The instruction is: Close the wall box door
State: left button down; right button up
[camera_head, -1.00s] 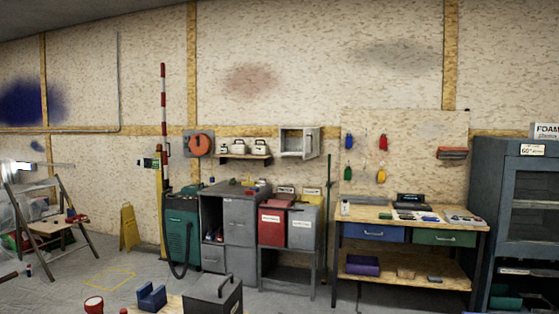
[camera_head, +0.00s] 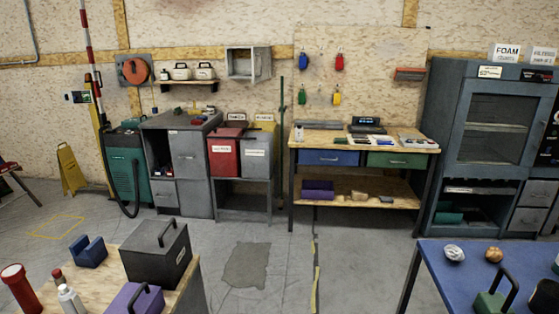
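The wall box (camera_head: 240,63) is a small pale grey box mounted on the wall, left of centre near the top of the head camera view. Its front looks open, with the hollow inside showing. A grey panel (camera_head: 262,63) stands out at its right side and looks like the door swung open; at this size I cannot tell its exact angle. Neither of my grippers shows in the view.
Below the box stand a red bin (camera_head: 225,152) and grey cabinets (camera_head: 188,158). A workbench (camera_head: 365,147) is to their right. A wooden table (camera_head: 192,290) and a blue table (camera_head: 432,268) flank open floor (camera_head: 340,260) in front.

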aim_at(264, 64)
jog(key=i+l, duration=0.15)
jog(key=i, duration=0.5)
jog(key=i+l, duration=0.15)
jog(key=i, duration=0.5)
jog(key=i+l, duration=0.2)
jog(key=i, duration=0.45)
jog(key=i+l, duration=0.15)
jog(key=i, duration=0.5)
jog(key=i+l, duration=0.15)
jog(key=i, duration=0.5)
